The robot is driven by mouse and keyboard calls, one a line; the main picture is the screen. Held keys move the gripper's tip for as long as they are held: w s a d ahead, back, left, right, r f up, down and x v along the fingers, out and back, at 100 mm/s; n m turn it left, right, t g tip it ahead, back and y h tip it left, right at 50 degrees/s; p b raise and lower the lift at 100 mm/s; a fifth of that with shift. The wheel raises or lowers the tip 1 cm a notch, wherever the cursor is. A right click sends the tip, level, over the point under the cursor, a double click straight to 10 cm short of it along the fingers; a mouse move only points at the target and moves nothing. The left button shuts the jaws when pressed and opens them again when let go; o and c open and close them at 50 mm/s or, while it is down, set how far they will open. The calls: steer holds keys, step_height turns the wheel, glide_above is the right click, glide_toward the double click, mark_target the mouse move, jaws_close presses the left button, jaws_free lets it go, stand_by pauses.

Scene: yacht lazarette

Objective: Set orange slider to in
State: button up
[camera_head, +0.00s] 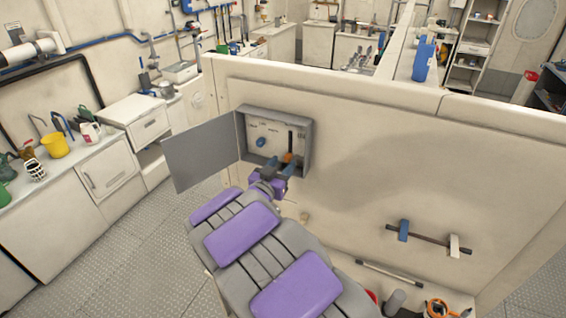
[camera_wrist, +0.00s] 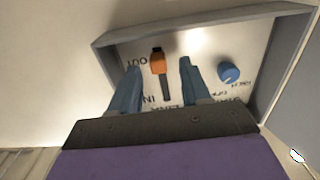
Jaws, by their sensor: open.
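The orange slider (camera_head: 288,158) sits at the lower end of a dark vertical slot in a grey wall box (camera_head: 308,140). In the wrist view the orange slider (camera_wrist: 158,63) is at the slot's far end, beside the label OUT. The label IN is beside the slot's nearer end. My gripper (camera_head: 280,164) is at the box opening, partly covering the slider in the head view. In the wrist view my gripper (camera_wrist: 160,66) is open, with one blue finger on each side of the slot. The slider lies between the fingertips' directions; contact cannot be told.
A blue knob (camera_wrist: 229,73) is on the same panel, beside the slot. The box's grey door (camera_head: 200,153) stands open to the left. A rail with blue and white handles (camera_head: 430,238) is on the wall at right. A counter with a yellow bucket (camera_head: 55,146) is at left.

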steer(key=shift+x, duration=0.95)
steer(key=shift+r, duration=0.1)
steer(key=shift+c, duration=0.5)
jaws_close()
